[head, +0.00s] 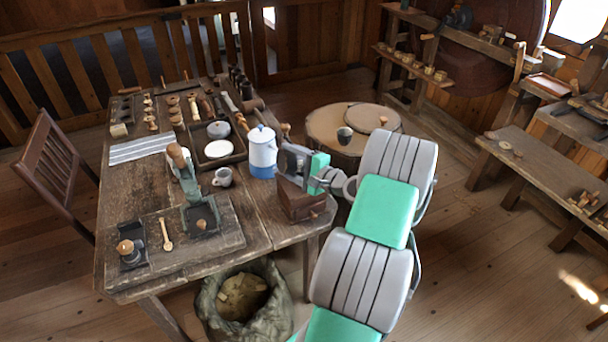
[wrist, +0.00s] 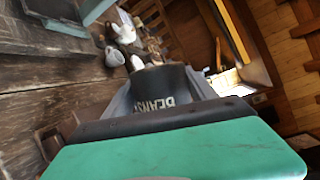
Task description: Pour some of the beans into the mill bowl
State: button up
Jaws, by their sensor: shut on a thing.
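A dark can lettered BEANS (wrist: 150,84) is between the fingers of my gripper (head: 298,163) in the wrist view. My gripper is shut on the can and holds it above the table's right front corner. The lettering looks upside down there; I cannot see the beans inside or tell the can's exact tilt. A brown wooden box (head: 303,203), which looks like the mill's body, stands just under my gripper. Its bowl is not clearly visible behind the gripper and can. Part of the box shows at the lower left in the wrist view (wrist: 50,142).
A green-grey press (head: 200,213) stands on the wooden table (head: 150,205). A sack (head: 213,302) sits below the front edge. A round low table (head: 327,125) is behind.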

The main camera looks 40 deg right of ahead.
jog(key=shift+s+d+r+m+t, duration=0.15)
jog(key=shift+d+r+m+t, duration=0.3)
jog(key=shift+m, duration=0.45)
dwell(2.2)
